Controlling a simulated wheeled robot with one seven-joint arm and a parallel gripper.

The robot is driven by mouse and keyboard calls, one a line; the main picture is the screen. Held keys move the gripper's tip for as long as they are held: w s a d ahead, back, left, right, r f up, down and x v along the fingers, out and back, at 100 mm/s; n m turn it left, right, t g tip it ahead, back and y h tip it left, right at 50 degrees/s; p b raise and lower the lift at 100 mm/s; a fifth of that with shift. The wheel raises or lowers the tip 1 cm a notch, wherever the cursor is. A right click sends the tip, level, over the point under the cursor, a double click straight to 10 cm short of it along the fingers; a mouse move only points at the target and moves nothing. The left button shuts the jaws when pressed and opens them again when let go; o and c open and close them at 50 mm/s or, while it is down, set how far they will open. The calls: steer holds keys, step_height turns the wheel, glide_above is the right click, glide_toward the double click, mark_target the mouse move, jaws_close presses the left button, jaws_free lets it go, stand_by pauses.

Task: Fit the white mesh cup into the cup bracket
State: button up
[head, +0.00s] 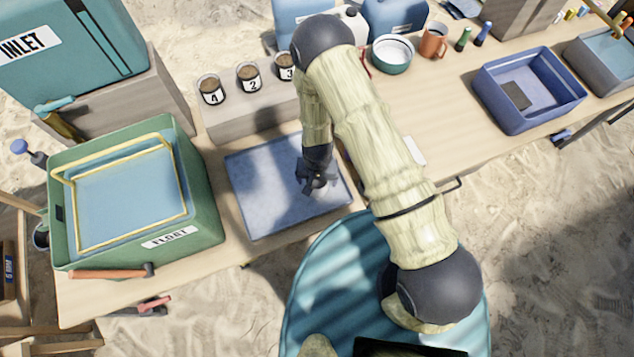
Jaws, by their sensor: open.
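My gripper (317,186) points down over the blue mat (262,190) in the middle of the table, its jaws open. I cannot make out the cup bracket in this view; my arm covers part of the table to the right of the mat.
A green FLOAT tub (205,232) with a yellow frame (118,152) stands left of the mat. Several numbered cups (249,78) stand on a grey block (240,118) behind.

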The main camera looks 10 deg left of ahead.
mark_target(317, 185)
stand_by(0.3)
steer(key=c, duration=1.1)
steer(key=shift+o, duration=0.2)
step_height(317, 185, up, 10)
steer(key=b, duration=0.1)
stand_by(0.5)
steer(key=w+d, duration=0.6)
steer(key=d, duration=0.5)
steer(key=w+d+m, duration=0.1)
steer(key=w+d, duration=0.5)
steer(key=d, duration=0.5)
steer(key=shift+w+d+r, duration=0.15)
steer(key=shift+w+r, duration=0.05)
steer(key=shift+r, duration=0.05)
